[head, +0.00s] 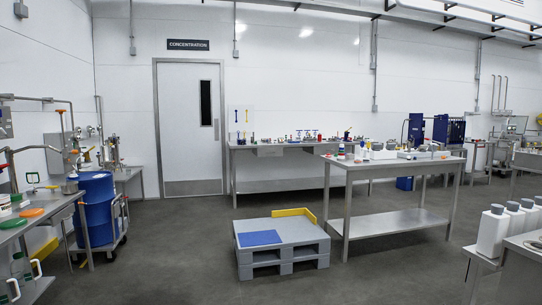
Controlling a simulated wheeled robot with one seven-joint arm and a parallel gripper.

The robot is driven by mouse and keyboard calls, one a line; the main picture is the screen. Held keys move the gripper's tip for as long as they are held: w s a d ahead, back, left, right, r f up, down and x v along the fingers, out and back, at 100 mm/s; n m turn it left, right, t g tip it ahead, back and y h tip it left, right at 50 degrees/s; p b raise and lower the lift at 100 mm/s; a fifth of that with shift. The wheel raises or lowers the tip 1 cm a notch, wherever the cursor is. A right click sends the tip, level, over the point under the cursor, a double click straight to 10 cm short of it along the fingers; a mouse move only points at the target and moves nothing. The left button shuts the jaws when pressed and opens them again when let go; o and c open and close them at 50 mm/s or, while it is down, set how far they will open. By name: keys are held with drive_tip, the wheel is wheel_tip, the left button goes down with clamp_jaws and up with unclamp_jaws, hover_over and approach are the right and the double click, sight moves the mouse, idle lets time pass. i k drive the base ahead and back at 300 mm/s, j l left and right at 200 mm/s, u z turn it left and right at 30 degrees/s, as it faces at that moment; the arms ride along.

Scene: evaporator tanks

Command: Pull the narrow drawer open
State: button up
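A small pale drawer-like front (269,151) hangs under the top of the steel bench at the back wall. It is far off and small, and I cannot tell whether it is the narrow drawer or whether it is open. No other drawer shows clearly. My gripper is not in view.
A grey pallet (300,245) with a blue mat and a yellow piece lies on the floor ahead. A steel table (345,174) stands to its right. A blue drum (96,208) is on the left. White bottles (491,232) stand at right. Floor left of the pallet is clear.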

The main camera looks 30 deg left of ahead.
sight(267, 150)
drive_tip(key=i+j+u, duration=0.15)
drive_tip(key=j, duration=0.15)
drive_tip(key=i+j+u, duration=0.15)
drive_tip(key=j, duration=0.2)
drive_tip(key=i+j+u, duration=0.3)
drive_tip(key=u, duration=0.15)
drive_tip(key=i+j+u, duration=0.6)
drive_tip(key=u, duration=0.25)
drive_tip(key=i+u, duration=0.45)
drive_tip(key=i+j+u, duration=0.15)
drive_tip(key=i, duration=0.9)
drive_tip(key=i+j+u, duration=0.1)
drive_tip(key=i, duration=1)
drive_tip(key=i+l+z, duration=0.1)
drive_tip(key=i+z, duration=0.35)
drive_tip(key=i, duration=0.45)
drive_tip(key=i+j+z, duration=0.2)
drive_tip(key=i+z, duration=0.25)
drive_tip(key=i, duration=0.45)
drive_tip(key=i+z, duration=0.2)
drive_tip(key=i, duration=0.4)
drive_tip(key=i+z, duration=0.15)
drive_tip(key=i, duration=0.45)
drive_tip(key=i+j+z, duration=0.2)
drive_tip(key=i, duration=0.4)
